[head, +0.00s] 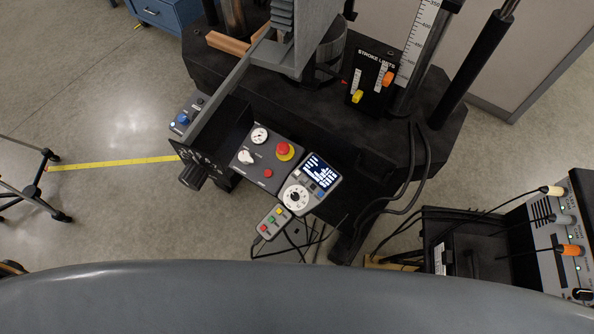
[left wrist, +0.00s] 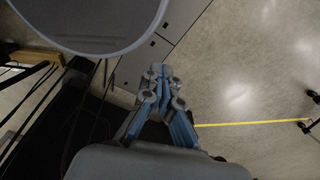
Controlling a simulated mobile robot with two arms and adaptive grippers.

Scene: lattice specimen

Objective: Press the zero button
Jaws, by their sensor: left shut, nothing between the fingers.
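In the head view, a grey control panel (head: 260,158) carries a gauge, a white knob and red buttons. Beside it is a handset (head: 309,185) with a lit blue screen, a round dial and small keys. Below it is a small grey pendant (head: 272,222) with red, green and yellow buttons. A small box (head: 186,117) with a blue button is left of the panel. Labels are too small to tell which is the zero button. My left gripper (left wrist: 161,72) shows only in the left wrist view, shut and empty, above the floor. My right gripper is in neither view.
A black machine base (head: 270,88) with columns stands behind the panel. A "STROKE LIMITS" plate (head: 371,80) is on it. Black cables (head: 411,165) hang at the right. An instrument box (head: 563,240) stands far right. Open floor (head: 110,215) with a yellow line lies left.

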